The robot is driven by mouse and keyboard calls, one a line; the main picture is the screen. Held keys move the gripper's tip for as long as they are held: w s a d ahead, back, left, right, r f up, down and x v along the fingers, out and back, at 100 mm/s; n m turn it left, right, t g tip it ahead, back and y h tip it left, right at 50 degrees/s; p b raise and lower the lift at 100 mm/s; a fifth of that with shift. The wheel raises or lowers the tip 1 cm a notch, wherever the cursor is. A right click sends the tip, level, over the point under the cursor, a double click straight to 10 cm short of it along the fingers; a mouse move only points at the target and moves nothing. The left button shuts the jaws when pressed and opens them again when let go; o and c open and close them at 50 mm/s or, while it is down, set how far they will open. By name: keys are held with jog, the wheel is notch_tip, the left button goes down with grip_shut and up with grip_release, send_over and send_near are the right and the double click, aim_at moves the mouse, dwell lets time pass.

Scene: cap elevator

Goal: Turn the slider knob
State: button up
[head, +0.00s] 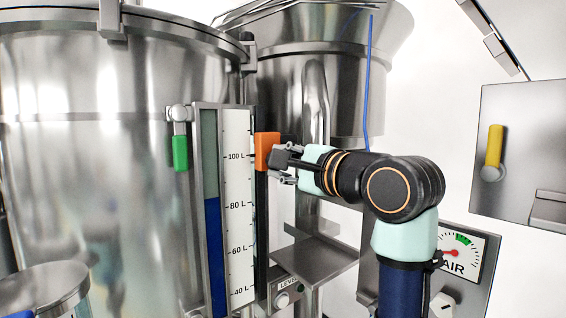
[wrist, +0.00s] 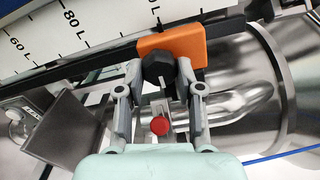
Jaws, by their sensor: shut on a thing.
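The orange slider block (head: 267,150) sits on a dark vertical rail beside the litre scale, close to the 100 L mark. In the wrist view the orange block (wrist: 180,43) carries a black faceted knob (wrist: 158,66) on its front. My gripper (head: 282,164) reaches the slider from the right. In the wrist view my gripper (wrist: 160,72) has its two grey fingers on either side of the black knob, shut on it. In the head view the fingers hide most of the knob.
A white scale (head: 238,200) and a blue level column (head: 214,245) stand left of the rail. A green-handled valve (head: 180,150) is further left. A grey shelf (head: 315,255) and a LEVEL panel (head: 287,292) lie below my gripper. An AIR gauge (head: 462,255) is at right.

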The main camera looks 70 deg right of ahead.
jog(key=o, duration=1.2)
jog(key=shift+c, duration=0.2)
jog(key=v, duration=1.2)
